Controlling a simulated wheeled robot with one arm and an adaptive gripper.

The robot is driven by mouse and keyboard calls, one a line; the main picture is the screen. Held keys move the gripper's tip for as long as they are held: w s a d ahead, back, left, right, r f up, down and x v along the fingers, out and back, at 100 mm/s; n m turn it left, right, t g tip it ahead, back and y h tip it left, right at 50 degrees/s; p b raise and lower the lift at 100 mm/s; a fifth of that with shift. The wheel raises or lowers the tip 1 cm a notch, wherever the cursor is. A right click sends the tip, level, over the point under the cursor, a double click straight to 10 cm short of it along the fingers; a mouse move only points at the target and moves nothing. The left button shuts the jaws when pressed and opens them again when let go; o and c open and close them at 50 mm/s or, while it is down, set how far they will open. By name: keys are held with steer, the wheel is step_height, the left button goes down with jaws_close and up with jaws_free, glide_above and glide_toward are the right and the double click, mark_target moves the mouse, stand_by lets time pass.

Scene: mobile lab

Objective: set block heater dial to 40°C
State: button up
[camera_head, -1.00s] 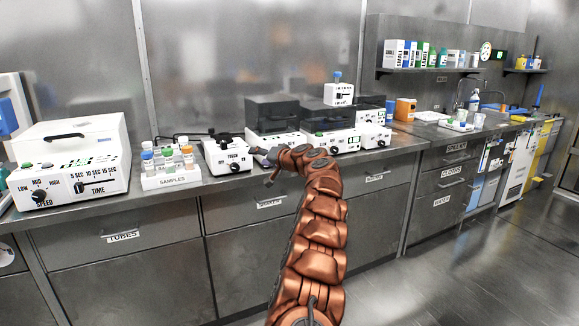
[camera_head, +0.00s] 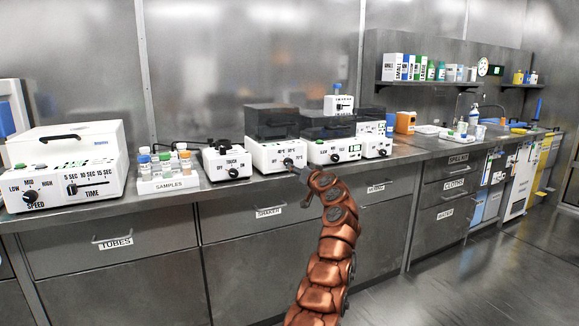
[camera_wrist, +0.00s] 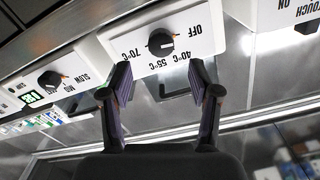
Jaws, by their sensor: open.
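The block heater (camera_head: 263,156) is a white box with a dark lid on the bench. Its front panel (camera_wrist: 205,45) appears upside down in the wrist view, with OFF, 40°C, 55°C and 70°C marks. In the head view my gripper (camera_head: 297,166) is just in front of the heater, partly covering the dial's surroundings.
A vortex mixer (camera_head: 227,160) with its own knob stands left of the heater. Another device (camera_head: 331,150) with a black knob (camera_wrist: 50,81) stands close on the other side. A samples rack (camera_head: 168,183) and a centrifuge (camera_head: 65,165) are further left. Floor in front is clear.

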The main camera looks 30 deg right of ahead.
steer(key=w+p, duration=0.2)
steer(key=w, duration=0.5)
steer(key=shift+d, duration=0.3)
stand_by(0.4)
steer(key=shift+w, duration=0.15)
steer(key=shift+c, duration=0.4)
steer(key=c, duration=1.1)
